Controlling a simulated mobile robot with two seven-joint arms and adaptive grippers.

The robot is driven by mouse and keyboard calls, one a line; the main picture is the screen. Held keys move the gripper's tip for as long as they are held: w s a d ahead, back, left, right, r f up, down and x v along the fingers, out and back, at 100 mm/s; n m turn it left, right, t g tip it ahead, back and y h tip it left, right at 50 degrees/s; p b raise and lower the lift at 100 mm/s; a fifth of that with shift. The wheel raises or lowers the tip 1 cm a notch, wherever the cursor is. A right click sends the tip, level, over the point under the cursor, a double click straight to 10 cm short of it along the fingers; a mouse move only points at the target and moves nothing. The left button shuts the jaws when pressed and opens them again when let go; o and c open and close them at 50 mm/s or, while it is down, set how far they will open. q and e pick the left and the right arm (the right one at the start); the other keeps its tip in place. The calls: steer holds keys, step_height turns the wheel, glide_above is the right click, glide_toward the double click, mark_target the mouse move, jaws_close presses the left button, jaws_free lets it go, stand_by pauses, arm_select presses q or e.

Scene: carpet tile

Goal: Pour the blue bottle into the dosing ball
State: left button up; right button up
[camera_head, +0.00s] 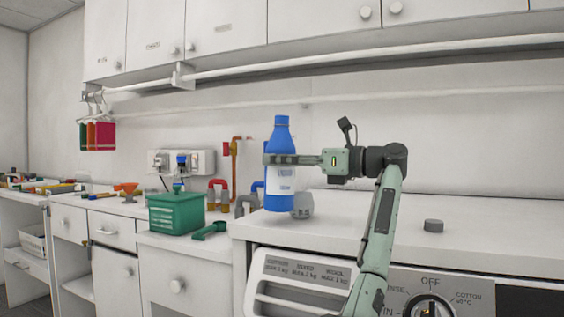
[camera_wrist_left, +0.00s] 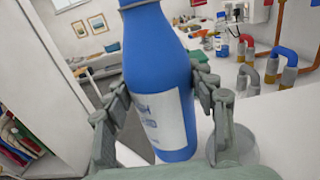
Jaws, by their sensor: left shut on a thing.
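The blue bottle (camera_head: 281,181) with a white label stands upright in the grip of my left gripper (camera_head: 281,160). The left wrist view also shows the blue bottle (camera_wrist_left: 163,75) between both fingers, its top cut off by the frame. I cannot tell whether its base touches the white top below. A translucent grey round cup, which looks like the dosing ball (camera_head: 302,207), sits just right of the bottle's base, partly hidden by it. In the left wrist view the dosing ball (camera_wrist_left: 244,152) is beside the right-hand finger. My right gripper is not in view.
Left on the lower counter are a green box (camera_head: 176,213), a green scoop (camera_head: 209,231) and curved pipes (camera_head: 219,190). The top at the right is mostly clear.

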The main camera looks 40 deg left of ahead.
mark_target(278, 183)
arm_select(q)
steer(key=m+y, duration=0.1)
steer(key=m, duration=0.3)
steer(key=s+m+t+p, duration=0.1)
steer(key=m, duration=0.3)
steer(key=s+f+m+y+p, duration=0.1)
steer(key=m, duration=0.2)
steer(key=shift+s+m+y, duration=0.15)
steer(key=shift+m+y, duration=0.15)
steer(key=shift+m, duration=0.1)
steer(key=shift+s+f+m+t+p, duration=0.2)
steer(key=shift+f+m+t+p, duration=0.25)
steer(key=shift+m, duration=0.35)
steer(key=shift+s+f+m, duration=0.1)
steer(key=shift+f+m, duration=0.25)
steer(key=shift+m, duration=0.15)
steer(key=shift+s+f+m+t, duration=0.1)
steer(key=shift+f+m+t, duration=0.4)
steer(key=shift+m, duration=0.3)
steer(key=shift+f+m+t+y, duration=0.35)
steer(key=shift+f+m, duration=0.2)
steer(key=shift+m, duration=0.25)
steer(key=shift+r, duration=0.1)
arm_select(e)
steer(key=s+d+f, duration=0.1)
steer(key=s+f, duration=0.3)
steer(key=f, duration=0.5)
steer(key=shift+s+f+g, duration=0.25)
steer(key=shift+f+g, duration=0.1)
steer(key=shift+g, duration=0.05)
